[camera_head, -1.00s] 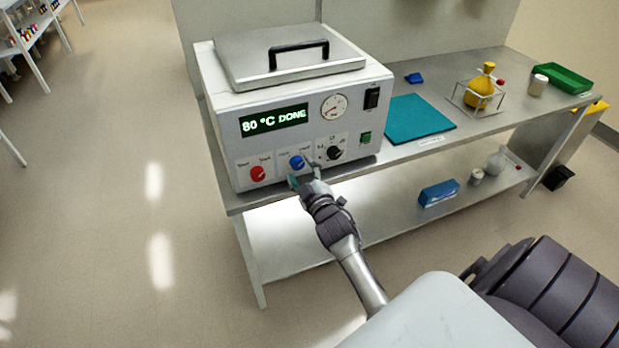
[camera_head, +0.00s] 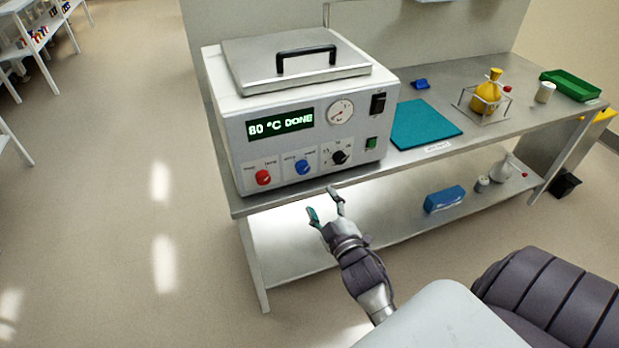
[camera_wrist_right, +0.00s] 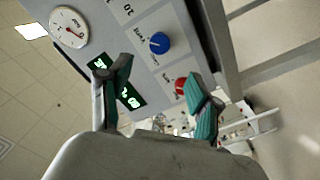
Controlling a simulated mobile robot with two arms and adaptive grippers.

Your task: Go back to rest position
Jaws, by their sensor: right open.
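My right gripper (camera_head: 325,206) is open and empty in front of the bench edge, below the water-bath-like box (camera_head: 222,135). Its two teal-padded fingers also show apart in the right wrist view (camera_wrist_right: 158,92), with nothing between them but the box's front panel behind. The panel has a red knob (camera_head: 263,177), a blue knob (camera_head: 303,167) and a black knob (camera_head: 340,157). The display (camera_head: 280,124) reads "80 °C DONE". The lid (camera_head: 295,68) with a black handle is closed on top. The gripper is clear of the panel. My left gripper is not in view.
A teal mat (camera_head: 425,125), a yellow flask (camera_head: 487,92) in a wire stand, a white jar (camera_head: 545,92) and a green tray (camera_head: 571,85) are on the bench. A blue box (camera_head: 444,199) sits on the lower shelf. Floor at the left is clear.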

